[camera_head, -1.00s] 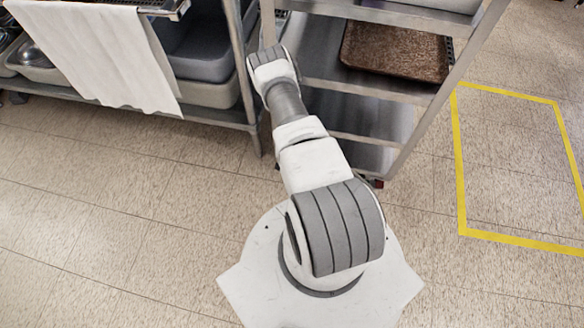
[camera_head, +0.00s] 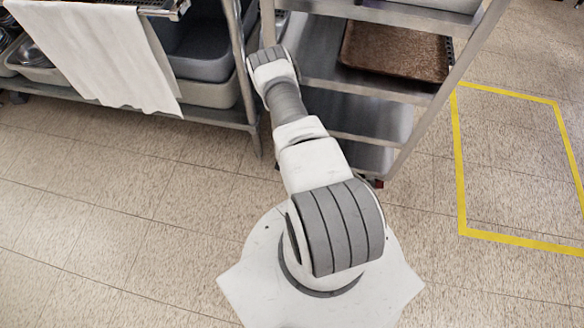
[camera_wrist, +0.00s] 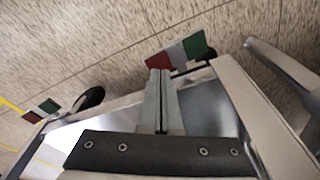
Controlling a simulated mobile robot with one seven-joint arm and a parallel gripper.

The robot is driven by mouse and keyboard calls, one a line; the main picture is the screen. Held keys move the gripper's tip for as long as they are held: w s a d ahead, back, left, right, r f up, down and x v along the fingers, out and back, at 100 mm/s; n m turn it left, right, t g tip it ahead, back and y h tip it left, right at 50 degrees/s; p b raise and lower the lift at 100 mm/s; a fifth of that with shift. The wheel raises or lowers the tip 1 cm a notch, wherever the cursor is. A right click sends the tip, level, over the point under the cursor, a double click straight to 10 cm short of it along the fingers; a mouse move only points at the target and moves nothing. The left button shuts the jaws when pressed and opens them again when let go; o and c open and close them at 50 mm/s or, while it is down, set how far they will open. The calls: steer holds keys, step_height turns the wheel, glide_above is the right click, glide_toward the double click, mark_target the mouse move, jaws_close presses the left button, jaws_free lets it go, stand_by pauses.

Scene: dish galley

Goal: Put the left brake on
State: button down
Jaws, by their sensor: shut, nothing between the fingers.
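My gripper (camera_wrist: 158,74) points down in the wrist view with its two grey fingers together and nothing between them. Its tips overlap the lower edge of a brake tab (camera_wrist: 182,53) with red, white and green bands, near its red end. I cannot tell whether they touch. By the yellow tape lying on the far side, this is the left brake. A second tab (camera_wrist: 40,110), the right brake, sits by a black wheel (camera_wrist: 92,97) at the picture's left. In the head view my arm hides the gripper and left brake; a bit of red (camera_head: 377,183) shows at the rack's right foot.
The metal rack (camera_head: 360,88) holds a brown tray (camera_head: 394,50). A counter (camera_head: 215,117) with grey tubs and a hanging white cloth (camera_head: 100,55) stands close on the left, its leg near the rack. Yellow tape (camera_head: 460,170) marks clear floor on the right.

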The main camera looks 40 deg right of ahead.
steer(key=shift+f+b, duration=1.15)
stand_by(0.5)
steer(key=shift+r+p, duration=2.45)
steer(key=shift+r, duration=1.1)
